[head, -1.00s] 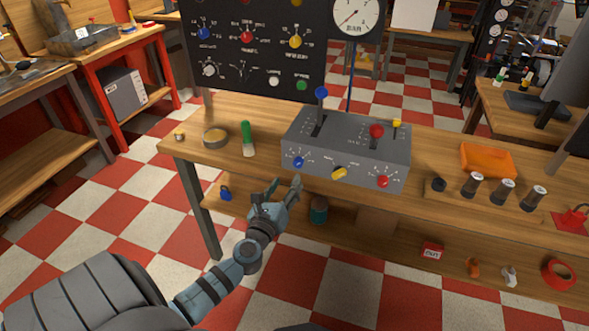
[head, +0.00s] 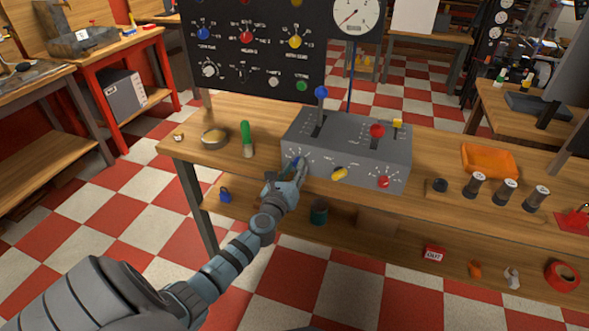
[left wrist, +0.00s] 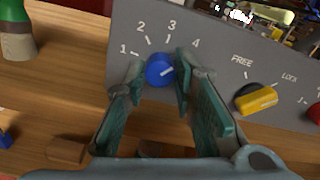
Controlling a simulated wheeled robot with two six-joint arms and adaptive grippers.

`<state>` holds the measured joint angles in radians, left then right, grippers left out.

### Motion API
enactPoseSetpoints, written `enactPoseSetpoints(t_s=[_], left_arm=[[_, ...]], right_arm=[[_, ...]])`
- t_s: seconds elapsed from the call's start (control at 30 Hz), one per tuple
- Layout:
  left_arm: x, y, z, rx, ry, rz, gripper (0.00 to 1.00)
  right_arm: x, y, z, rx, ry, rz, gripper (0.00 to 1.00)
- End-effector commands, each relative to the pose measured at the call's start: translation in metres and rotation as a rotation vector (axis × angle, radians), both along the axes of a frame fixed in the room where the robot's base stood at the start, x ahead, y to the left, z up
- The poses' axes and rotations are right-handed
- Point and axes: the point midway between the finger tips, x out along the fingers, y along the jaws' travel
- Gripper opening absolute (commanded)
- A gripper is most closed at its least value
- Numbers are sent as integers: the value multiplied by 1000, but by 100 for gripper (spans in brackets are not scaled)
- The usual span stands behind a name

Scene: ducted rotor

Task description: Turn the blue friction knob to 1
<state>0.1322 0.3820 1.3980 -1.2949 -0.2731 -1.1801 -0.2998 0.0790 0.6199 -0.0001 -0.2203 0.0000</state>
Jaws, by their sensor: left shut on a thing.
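The blue friction knob (left wrist: 159,70) is on the front face of the grey control box (head: 350,141). In the left wrist view its white pointer line aims up and right, toward the 4 mark on a printed scale from 1 to 4. My left gripper (head: 295,168) reaches up to the box's front face from below left. Its fingers (left wrist: 158,80) stand on either side of the knob and are shut on it. In the head view the gripper hides most of the knob. My right gripper is not in view.
A yellow FREE/LOCK knob (left wrist: 256,99) is just right of the blue one, and a red knob (head: 383,182) is farther right. Blue, red and yellow levers rise from the box's top. A green-handled brush (head: 246,138) and a round dish (head: 214,138) stand left on the workbench.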

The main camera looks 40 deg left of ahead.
Motion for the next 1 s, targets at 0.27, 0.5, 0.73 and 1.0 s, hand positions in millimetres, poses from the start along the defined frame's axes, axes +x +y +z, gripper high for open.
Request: enactPoseSetpoints(t_s=[0.27,0.5,0.73,1.0], left_arm=[[0,0,-1,-35,-12,0,0],[0,0,-2,-152,-52,1,0],[-1,1,-3,-338,-117,0,0],[-1,1,-4,-581,-202,0,0]], right_arm=[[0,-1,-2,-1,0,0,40],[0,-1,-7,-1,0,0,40],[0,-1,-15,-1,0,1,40],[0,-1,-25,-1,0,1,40]])
